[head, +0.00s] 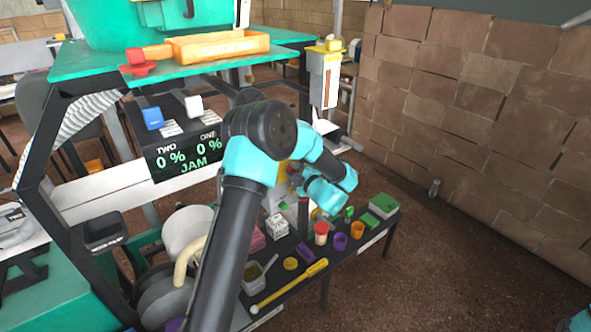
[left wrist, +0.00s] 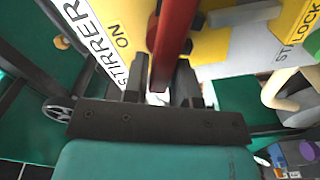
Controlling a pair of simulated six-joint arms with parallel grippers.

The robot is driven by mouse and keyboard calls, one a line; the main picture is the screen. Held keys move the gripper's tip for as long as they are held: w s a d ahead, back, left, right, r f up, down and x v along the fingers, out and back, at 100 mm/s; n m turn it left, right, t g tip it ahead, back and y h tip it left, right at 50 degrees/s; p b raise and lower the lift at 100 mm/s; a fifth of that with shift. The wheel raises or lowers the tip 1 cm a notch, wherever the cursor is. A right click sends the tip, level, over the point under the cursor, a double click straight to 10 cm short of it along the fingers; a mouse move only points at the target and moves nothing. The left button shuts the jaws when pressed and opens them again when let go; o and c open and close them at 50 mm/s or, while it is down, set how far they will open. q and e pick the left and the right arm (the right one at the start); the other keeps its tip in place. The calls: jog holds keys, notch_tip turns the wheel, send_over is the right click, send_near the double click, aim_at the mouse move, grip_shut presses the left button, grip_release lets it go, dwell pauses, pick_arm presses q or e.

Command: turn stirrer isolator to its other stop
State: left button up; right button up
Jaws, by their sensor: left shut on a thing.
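The stirrer isolator shows in the left wrist view as a yellow panel (left wrist: 215,44) with a white label (left wrist: 92,30) reading STIRRER and ON. Its red lever (left wrist: 176,32) comes down from the top edge between my fingers. My left gripper (left wrist: 162,84) is shut on this lever, one dark finger on each side. A grey bar (left wrist: 243,15) lies to the right of the lever, near lettering that includes LOCK. In the head view my left arm hides most of the isolator, and the fingers cannot be made out.
A black display (head: 187,155) reads 0 %, 0 % and JAM, with blue and white knobs above it. A low dark bench (head: 330,262) holds cups, a yellow-handled tool (head: 290,286) and small boxes. An orange tray (head: 218,46) sits on the green top shelf. A brick wall stands right.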

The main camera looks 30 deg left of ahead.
pick_arm(q)
jog(key=n, duration=0.2)
jog(key=f+n, duration=0.1)
jog(key=n, duration=0.1)
jog(key=shift+s+n, duration=0.1)
jog(key=shift+n, duration=0.3)
jog(key=shift+f, duration=0.1)
jog(key=o, duration=0.8)
jog(key=shift+d, duration=0.1)
jog(key=v, duration=1.7)
jog(key=shift+d, duration=0.1)
